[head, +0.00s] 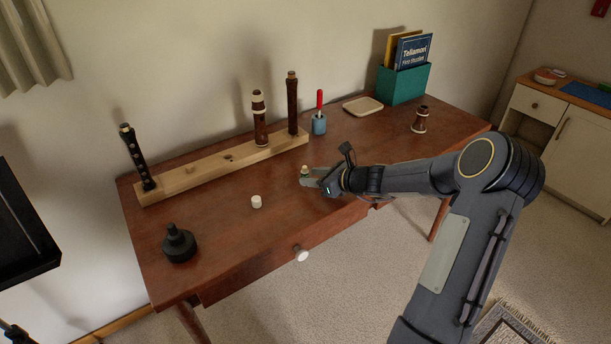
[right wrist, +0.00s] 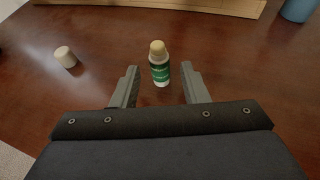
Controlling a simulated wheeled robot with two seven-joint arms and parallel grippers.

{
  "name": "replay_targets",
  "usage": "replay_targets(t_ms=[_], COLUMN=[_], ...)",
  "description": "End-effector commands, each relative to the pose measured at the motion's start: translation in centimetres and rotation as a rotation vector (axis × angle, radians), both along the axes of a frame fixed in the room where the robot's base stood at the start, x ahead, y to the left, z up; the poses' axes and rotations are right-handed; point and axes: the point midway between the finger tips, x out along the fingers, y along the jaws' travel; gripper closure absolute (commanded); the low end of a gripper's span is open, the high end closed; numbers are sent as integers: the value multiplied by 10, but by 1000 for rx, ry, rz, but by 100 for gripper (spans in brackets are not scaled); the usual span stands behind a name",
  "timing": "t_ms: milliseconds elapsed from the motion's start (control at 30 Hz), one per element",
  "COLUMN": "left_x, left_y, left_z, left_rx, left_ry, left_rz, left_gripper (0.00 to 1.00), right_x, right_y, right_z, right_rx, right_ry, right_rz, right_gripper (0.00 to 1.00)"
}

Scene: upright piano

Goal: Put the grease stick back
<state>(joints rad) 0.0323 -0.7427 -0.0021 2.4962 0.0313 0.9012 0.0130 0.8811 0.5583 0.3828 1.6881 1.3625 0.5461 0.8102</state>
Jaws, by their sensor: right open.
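The grease stick (right wrist: 160,68) is a small white tube with a green label and a tan tip. It stands upright on the brown table. In the head view only its tan top (head: 304,169) shows clearly, beside my right gripper (head: 307,178). In the right wrist view my right gripper (right wrist: 159,72) is open, with one finger on each side of the stick and a gap on both sides. A small white cap (head: 256,202) stands apart on the table, to the left; it also shows in the right wrist view (right wrist: 65,57). My left gripper is not seen.
A wooden rack (head: 200,175) with dark clarinet parts upright runs along the back of the table (head: 225,225). A blue cup (head: 319,125) with a red-handled tool, a tan tray (head: 363,106), a green book box (head: 405,84), a brown bell piece (head: 420,120) and a black piece (head: 179,243) stand around.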

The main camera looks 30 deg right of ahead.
Motion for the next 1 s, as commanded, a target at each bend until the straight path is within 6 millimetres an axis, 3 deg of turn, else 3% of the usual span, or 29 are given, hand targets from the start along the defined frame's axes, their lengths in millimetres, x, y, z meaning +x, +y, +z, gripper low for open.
replay_targets(t_ms=[300,533,633,733,833,900,1000], left_x=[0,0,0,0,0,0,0], left_y=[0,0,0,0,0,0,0], left_z=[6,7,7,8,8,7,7], left_rx=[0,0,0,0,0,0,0], left_ry=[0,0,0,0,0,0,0], left_rz=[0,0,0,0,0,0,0], left_gripper=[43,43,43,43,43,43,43], right_x=[-55,-70,-72,-81,-111,-147,-209], right_y=[-24,-29,-21,14,74,117,160], right_z=[26,32,37,57,85,101,111], right_rx=[-2,0,-27,-166,-435,-671,-1009], right_ry=[0,0,-6,-34,-102,-175,-300], right_rz=[-2,1,30,169,434,660,973], right_gripper=[60,60,60,60,60,60,60])
